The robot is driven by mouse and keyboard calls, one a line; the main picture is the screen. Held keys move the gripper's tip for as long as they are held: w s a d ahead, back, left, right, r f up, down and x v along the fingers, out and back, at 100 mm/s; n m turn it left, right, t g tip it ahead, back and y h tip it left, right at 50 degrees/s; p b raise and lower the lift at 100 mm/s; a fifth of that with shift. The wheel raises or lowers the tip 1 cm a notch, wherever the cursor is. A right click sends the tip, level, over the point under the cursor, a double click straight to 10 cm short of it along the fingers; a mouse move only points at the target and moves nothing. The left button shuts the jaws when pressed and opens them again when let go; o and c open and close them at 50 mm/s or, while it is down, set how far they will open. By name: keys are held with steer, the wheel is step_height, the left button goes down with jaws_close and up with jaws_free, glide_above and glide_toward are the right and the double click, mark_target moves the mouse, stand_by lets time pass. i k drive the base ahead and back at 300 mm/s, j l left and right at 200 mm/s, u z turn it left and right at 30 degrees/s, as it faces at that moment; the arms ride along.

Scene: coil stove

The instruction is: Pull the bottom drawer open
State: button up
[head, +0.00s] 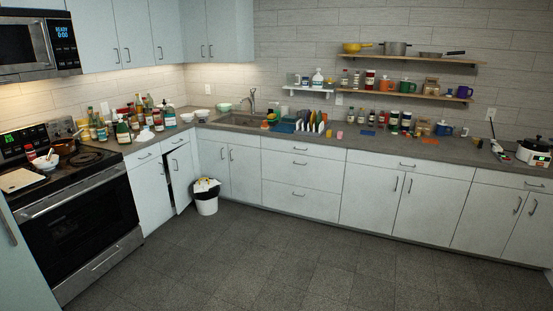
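A stack of white drawers stands in the middle of the back counter. I cannot tell which of the two is meant. My gripper is not in view.
Open grey tiled floor (240,265) lies in front of the cabinets. A white trash bin (206,203) stands near the corner, left of the drawer stack, beside a cabinet door (180,178) that stands ajar. Bottles, dishes and jars crowd the countertop.

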mark_target(324, 206)
steer(key=i, duration=2.3)
steer(key=i+l, duration=0.1)
steer(key=i, duration=2.15)
steer(key=i+u, duration=0.3)
steer(key=i, duration=0.3)
